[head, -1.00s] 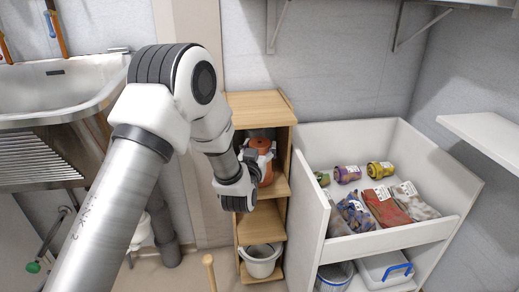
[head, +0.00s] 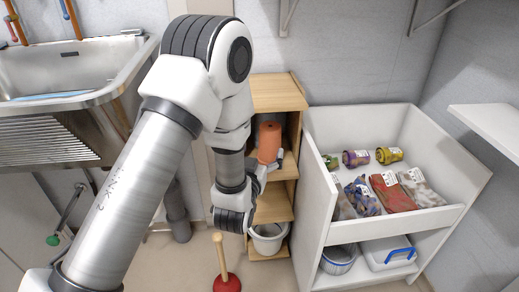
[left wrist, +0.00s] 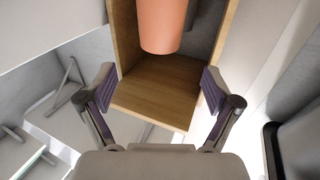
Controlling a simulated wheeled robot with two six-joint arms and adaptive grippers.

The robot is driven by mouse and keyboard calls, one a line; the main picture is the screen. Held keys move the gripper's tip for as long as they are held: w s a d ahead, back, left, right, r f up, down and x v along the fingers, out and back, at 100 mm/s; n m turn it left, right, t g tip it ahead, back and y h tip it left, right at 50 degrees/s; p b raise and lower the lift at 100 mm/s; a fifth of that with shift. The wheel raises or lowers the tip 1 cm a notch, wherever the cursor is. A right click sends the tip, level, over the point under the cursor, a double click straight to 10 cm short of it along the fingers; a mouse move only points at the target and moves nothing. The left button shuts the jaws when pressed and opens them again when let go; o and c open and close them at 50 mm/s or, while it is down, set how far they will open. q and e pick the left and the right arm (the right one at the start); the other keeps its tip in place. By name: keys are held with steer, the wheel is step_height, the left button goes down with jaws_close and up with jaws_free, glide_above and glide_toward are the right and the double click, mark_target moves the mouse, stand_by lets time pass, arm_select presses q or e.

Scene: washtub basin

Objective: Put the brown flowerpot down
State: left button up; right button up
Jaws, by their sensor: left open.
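The brown flowerpot (head: 268,142), an orange-brown cylinder, stands upright in the upper compartment of the narrow wooden shelf (head: 278,82). In the left wrist view the flowerpot (left wrist: 162,24) shows at the top, with bare shelf board (left wrist: 160,85) in front of it. My left gripper (head: 270,171) is just in front of and below the pot, apart from it. In the left wrist view its two fingers (left wrist: 158,90) are spread wide with nothing between them. The arm hides part of the shelf's left side. My right gripper is not in view.
A grey-white bucket (head: 268,238) stands in the shelf's bottom compartment. A white cabinet (head: 390,225) with jars and bags stands to the right. A metal sink (head: 70,85) is at left. A red-cupped plunger (head: 226,283) stands on the floor.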

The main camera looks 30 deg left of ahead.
arm_select(q)
steer(key=s+d+f+m+g+h, duration=0.1)
steer(key=s+f+g, duration=0.25)
steer(key=f, duration=0.55)
steer(key=s+d+f+g+h, duration=0.1)
steer(key=s+f+g, duration=0.2)
steer(key=s+f, duration=0.35)
steer(key=s+d+f+g+h, duration=0.1)
steer(key=s+f+g, duration=0.4)
steer(key=s+f, duration=0.3)
steer(key=s+d+f+m+g+h, duration=0.1)
steer(key=s+f+g, duration=0.5)
steer(key=s, duration=0.8)
step_height(320, 180, down, 3)
steer(key=shift+s+d+f+m+h, duration=0.1)
steer(key=shift+s+d+m+h, duration=0.25)
steer(key=shift+d, duration=0.4)
steer(key=shift+w, duration=0.1)
